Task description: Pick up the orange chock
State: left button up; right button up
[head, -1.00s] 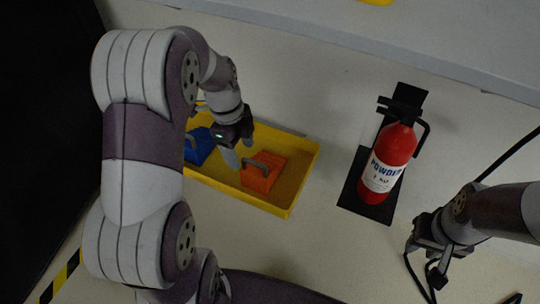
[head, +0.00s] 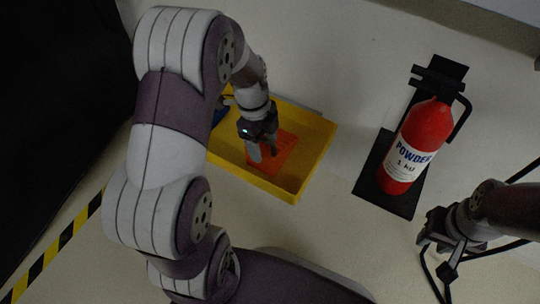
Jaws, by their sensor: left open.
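The orange chock (head: 285,154) lies in the yellow tray (head: 318,160), towards its right part. My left gripper (head: 263,154) is open, with its fingers over the chock's left part. The fingers and wrist hide the chock's handle, and I cannot tell whether they touch it. A blue chock (head: 220,113) shows only in a small part at the tray's left, mostly behind my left arm. My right gripper (head: 438,246) is at the lower right, away from the tray; its finger gap is not clear.
A red fire extinguisher (head: 425,133) sits on a black backing (head: 397,204) right of the tray. Pale clear surface lies between them. A yellow-black striped edge (head: 62,239) and a dark area (head: 60,110) are at the left. A ledge (head: 450,30) runs along the top right.

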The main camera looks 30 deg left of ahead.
pick_arm(q)
grip_shut()
dwell(1.4)
